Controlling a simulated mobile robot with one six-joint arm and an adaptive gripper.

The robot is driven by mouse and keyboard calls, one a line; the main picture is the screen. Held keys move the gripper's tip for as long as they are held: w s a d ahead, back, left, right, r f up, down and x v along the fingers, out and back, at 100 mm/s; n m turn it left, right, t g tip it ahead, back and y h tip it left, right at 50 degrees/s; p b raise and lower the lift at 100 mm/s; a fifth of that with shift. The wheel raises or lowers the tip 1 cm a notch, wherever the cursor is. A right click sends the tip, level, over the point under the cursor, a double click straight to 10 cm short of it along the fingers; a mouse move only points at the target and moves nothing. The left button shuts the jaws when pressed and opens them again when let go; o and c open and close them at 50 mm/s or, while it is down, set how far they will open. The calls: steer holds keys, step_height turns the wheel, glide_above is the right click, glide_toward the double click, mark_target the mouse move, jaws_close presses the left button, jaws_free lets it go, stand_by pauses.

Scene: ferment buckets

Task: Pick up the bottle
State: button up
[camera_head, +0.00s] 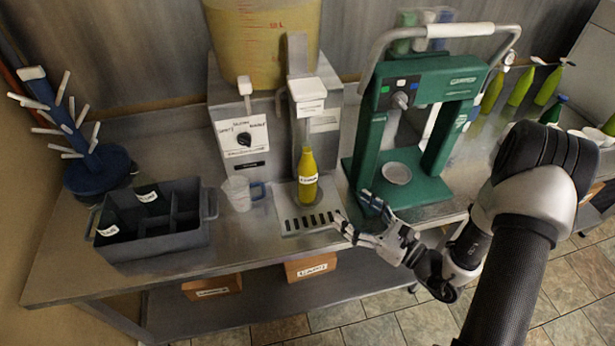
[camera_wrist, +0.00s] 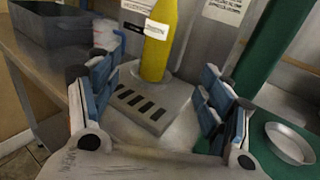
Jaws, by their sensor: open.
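A yellow bottle (camera_head: 308,177) with a white label stands upright on a slotted drip tray (camera_head: 296,224), under the spout of a filling machine (camera_head: 238,133). In the wrist view the bottle (camera_wrist: 157,45) stands ahead of my gripper, at the far end of the tray (camera_wrist: 150,104); its top is cut off. My gripper (camera_head: 356,213) is at the table's front edge, right of and nearer than the bottle. In the wrist view my gripper (camera_wrist: 150,100) has its fingers wide apart, with nothing between them. The bottle is not touched.
A clear measuring jug (camera_head: 237,193) stands left of the bottle. A dark divided crate (camera_head: 152,243) and a blue drying rack (camera_head: 97,165) are farther left. A green press (camera_head: 415,125) with a dish (camera_head: 397,173) is close on the right. More bottles (camera_head: 520,86) stand at the back right.

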mark_target(315, 182)
steer(key=b+x, duration=0.1)
steer(key=x, duration=0.9)
steer(key=shift+a+b, duration=0.25)
steer(key=shift+b, duration=0.15)
steer(key=shift+b+x, duration=0.85)
steer(key=shift+x, duration=2.2)
steer(key=shift+d+r, duration=0.1)
steer(key=shift+w, duration=0.1)
steer(key=c, duration=1.6)
